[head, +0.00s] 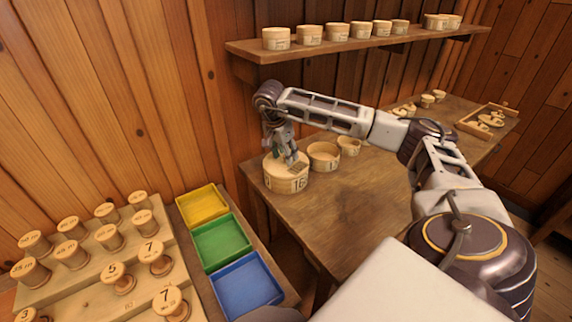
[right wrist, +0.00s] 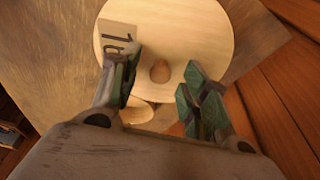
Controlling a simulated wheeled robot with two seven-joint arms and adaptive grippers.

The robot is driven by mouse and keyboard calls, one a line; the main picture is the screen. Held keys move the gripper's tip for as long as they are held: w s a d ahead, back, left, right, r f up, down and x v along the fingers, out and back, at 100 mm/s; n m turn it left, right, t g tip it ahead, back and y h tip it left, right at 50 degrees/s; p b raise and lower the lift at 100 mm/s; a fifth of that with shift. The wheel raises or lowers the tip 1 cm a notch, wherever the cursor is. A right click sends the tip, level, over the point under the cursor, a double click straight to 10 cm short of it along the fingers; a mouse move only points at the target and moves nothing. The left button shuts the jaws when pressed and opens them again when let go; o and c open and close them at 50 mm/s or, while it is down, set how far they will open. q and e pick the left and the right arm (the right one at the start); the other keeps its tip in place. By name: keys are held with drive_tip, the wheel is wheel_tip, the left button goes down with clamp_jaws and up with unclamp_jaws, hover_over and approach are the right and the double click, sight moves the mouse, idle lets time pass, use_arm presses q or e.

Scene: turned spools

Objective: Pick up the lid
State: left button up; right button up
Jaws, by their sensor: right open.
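A round pale wooden lid (head: 273,171) sits on the round box (head: 287,184) marked 16, at the table's near left corner. In the right wrist view the lid (right wrist: 190,30) shows a square number label and a small round knob (right wrist: 160,71) at its middle. My right gripper (head: 289,157) is over the lid, pointing down. In the right wrist view its open fingers (right wrist: 161,68) stand on either side of the knob, with a gap on each side. Whether the fingertips touch the lid is unclear. My left gripper is not in view.
Two round boxes (head: 324,156) (head: 348,146) stand right of the lidded box. A wooden tray (head: 487,122) and small round pieces lie at the table's far end. Yellow, green (head: 221,243) and blue trays and a spool rack (head: 90,262) are at left. A shelf (head: 355,43) holds several boxes.

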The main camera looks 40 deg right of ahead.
drive_tip(key=shift+d+f, duration=0.1)
drive_tip(key=shift+f, duration=0.25)
clamp_jaws()
idle(0.3)
